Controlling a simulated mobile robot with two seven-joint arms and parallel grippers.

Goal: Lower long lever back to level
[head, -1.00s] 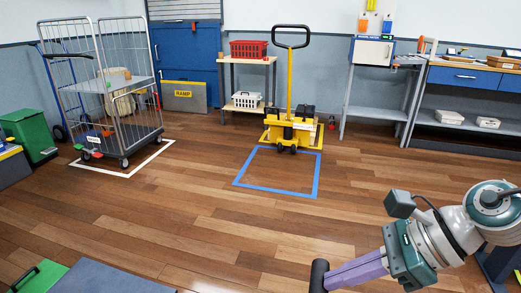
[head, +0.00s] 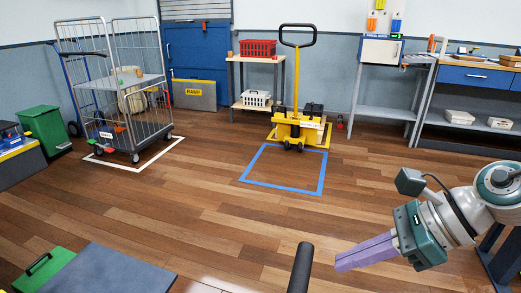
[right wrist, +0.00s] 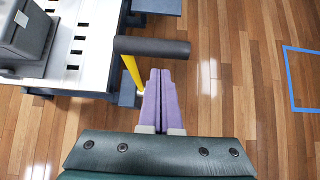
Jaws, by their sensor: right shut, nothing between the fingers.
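The long lever's dark grip (head: 301,268) rises at the bottom edge of the head view. In the right wrist view the same black grip (right wrist: 150,47) lies crosswise, with a yellow bar (right wrist: 133,72) running from it beside a white slatted deck. My right gripper (head: 340,262) is shut and empty, its purple fingers pointing left toward the grip with a gap between them. In the right wrist view its fingertips (right wrist: 160,73) are just below the grip. The lever's lower part is hidden in the head view. My left gripper is not in view.
A grey panel (head: 103,270) and green case (head: 45,270) are at lower left. A wire cage trolley (head: 130,85) and yellow pallet truck (head: 299,128) stand at the back. A blue floor outline (head: 281,187) and the mid floor are clear.

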